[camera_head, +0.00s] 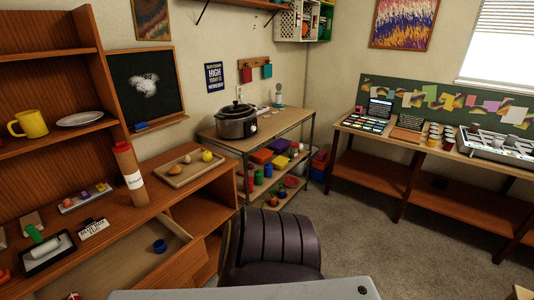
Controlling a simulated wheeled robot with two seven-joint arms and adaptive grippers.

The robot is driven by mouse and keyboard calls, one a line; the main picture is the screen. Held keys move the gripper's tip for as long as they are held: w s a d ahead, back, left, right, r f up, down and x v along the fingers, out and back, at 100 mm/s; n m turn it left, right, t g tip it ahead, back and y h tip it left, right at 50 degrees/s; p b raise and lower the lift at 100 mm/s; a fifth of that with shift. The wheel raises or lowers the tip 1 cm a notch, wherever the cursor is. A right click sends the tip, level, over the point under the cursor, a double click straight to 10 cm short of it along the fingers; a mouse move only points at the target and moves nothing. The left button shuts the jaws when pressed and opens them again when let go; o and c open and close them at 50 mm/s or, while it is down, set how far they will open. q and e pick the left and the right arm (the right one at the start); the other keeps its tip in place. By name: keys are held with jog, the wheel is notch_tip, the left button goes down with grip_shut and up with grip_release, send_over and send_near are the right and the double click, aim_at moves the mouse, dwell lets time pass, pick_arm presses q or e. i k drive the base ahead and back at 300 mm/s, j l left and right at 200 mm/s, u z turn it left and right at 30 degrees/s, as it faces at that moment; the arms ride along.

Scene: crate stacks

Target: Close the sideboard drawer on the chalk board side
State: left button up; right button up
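The wooden sideboard (150,212) stands along the left wall, with the chalk board (145,85) on the wall above it. A sideboard drawer (178,266) is pulled open at the lower left. A blue cup (160,245) lies inside it, and a small red item (73,296) shows at the bottom edge. Part of the drawer is cut off by the bottom of the picture. Neither of my grippers is in view.
A dark padded chair (270,240) stands right of the drawer, close to its front. Carpet (380,220) is clear to the right.

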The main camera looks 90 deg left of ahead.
aim_at(131, 263)
jog(key=u, duration=4.4)
